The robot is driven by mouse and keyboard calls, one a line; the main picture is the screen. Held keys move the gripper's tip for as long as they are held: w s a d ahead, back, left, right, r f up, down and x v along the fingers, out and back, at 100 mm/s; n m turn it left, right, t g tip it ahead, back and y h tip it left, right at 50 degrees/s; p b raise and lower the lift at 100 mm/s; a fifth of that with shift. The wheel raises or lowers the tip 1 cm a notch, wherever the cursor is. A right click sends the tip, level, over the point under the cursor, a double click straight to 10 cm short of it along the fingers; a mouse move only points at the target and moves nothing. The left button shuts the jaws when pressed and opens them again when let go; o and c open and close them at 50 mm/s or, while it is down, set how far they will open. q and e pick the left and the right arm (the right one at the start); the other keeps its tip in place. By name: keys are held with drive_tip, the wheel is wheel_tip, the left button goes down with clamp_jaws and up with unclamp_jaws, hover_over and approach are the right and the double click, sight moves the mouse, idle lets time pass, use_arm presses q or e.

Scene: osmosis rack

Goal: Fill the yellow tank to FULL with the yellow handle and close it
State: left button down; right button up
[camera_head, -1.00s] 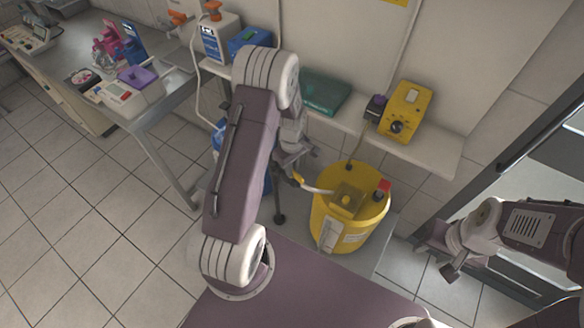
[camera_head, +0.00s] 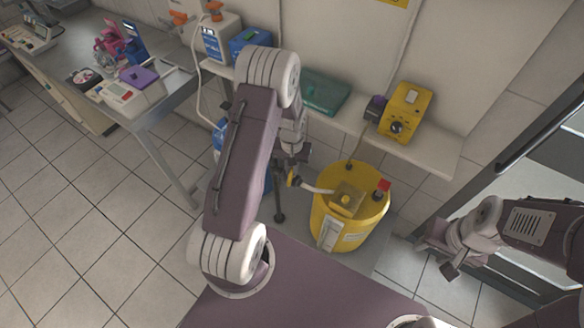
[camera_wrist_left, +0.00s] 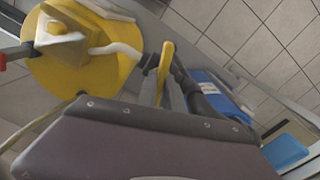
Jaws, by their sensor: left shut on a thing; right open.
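My left gripper (camera_head: 291,170) is shut on the yellow handle, left of the tank. In the left wrist view the handle (camera_wrist_left: 165,68) stands between the fingers, with the tank (camera_wrist_left: 85,68) at upper left. I cannot read the tank's level. My right gripper (camera_head: 440,262) is open and empty, right of the tank.
A yellow device (camera_head: 405,108) and a green case (camera_head: 325,92) sit on the wall shelf (camera_head: 435,152). Blue containers (camera_head: 218,135) stand partly hidden behind my left arm. A workbench (camera_head: 165,100) is at the left; open tiled floor lies before it.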

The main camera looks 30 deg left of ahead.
sight(292, 169)
use_arm(q)
drive_tip(key=m, duration=0.5)
idle(0.6)
drive_tip(key=c, duration=1.5)
unclamp_jaws()
drive_tip(key=shift+o, duration=0.2)
wheel_tip(292, 169, up, 9)
drive_tip(key=shift+b, duration=0.3)
